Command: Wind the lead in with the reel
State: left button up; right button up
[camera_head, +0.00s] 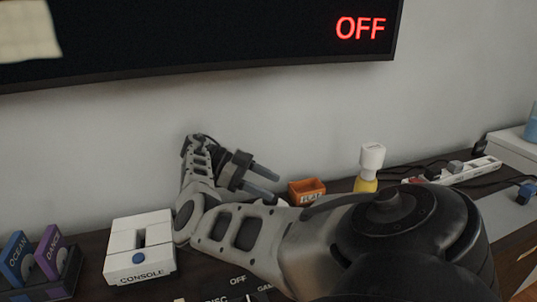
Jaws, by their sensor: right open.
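My right gripper (272,182) is in the middle of the view, low in front of the wall and above the dark top. Its two grey fingers point right and are apart, with nothing seen between them. Dark leads (408,171) run along the top at the right, near a white power strip (472,171) with plugs in it. I cannot make out a reel for certain; my right arm covers much of the middle and right of the top. My left gripper is not in view.
A small orange box (307,188) stands just right of the fingers. A white-and-yellow object (370,166) stands further right. A white console (139,249) and a rack with purple and blue cases (48,252) are at the left. A screen reading OFF (225,35) hangs above.

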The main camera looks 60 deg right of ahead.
jog(key=s+a+r+p, duration=0.1)
jog(key=s+a+r, duration=0.6)
jog(key=a, duration=0.4)
jog(key=shift+r, duration=0.85)
